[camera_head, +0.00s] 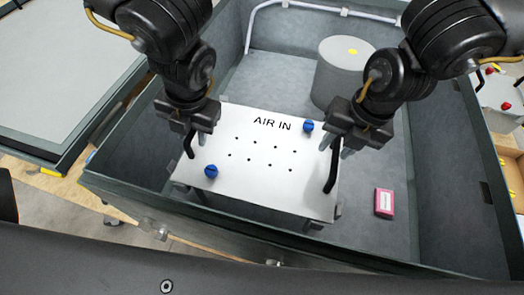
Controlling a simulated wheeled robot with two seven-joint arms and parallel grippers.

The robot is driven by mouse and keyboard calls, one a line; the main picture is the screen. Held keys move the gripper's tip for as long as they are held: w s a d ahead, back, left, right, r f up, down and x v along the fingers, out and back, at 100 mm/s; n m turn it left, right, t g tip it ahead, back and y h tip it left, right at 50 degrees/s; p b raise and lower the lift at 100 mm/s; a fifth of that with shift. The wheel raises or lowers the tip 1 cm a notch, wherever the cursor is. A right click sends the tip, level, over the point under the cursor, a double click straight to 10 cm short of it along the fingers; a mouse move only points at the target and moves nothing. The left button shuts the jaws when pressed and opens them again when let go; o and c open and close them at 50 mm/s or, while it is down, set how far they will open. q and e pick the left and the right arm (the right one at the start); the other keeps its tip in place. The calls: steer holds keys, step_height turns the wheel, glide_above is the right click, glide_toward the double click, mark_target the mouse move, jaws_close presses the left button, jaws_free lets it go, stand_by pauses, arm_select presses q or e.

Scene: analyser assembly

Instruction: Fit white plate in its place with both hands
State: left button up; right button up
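The white plate (258,185) lies level inside the dark grey open box, with "AIR IN" printed along its far edge. It has two blue knobs (211,171), several small holes, and a black handle at each side. My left gripper (197,136) is at the top of the left handle (189,148); its fingers look apart, with the handle near them. My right gripper (338,147) is at the top of the right handle (331,172), its fingers apart on either side of it. Whether the fingers touch the handles is hard to see. What lies under the plate is mostly hidden.
The box's walls (447,140) surround the plate. A grey cylinder (338,75) with a yellow spot stands behind it, and a pink-and-white small box (384,203) lies to the right. A grey-topped case (65,75) is at the left. The floor right of the plate is mostly free.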

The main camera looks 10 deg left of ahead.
arm_select(q)
step_height(320, 180, up, 12)
steer(key=d, duration=0.2)
steer(key=shift+s+d+f, duration=0.15)
steer(key=shift+s+d, duration=0.05)
arm_select(e)
step_height(320, 180, up, 12)
steer(key=d, duration=0.2)
steer(key=shift+s, duration=0.2)
stand_by(0.3)
steer(key=shift+d+f, duration=0.1)
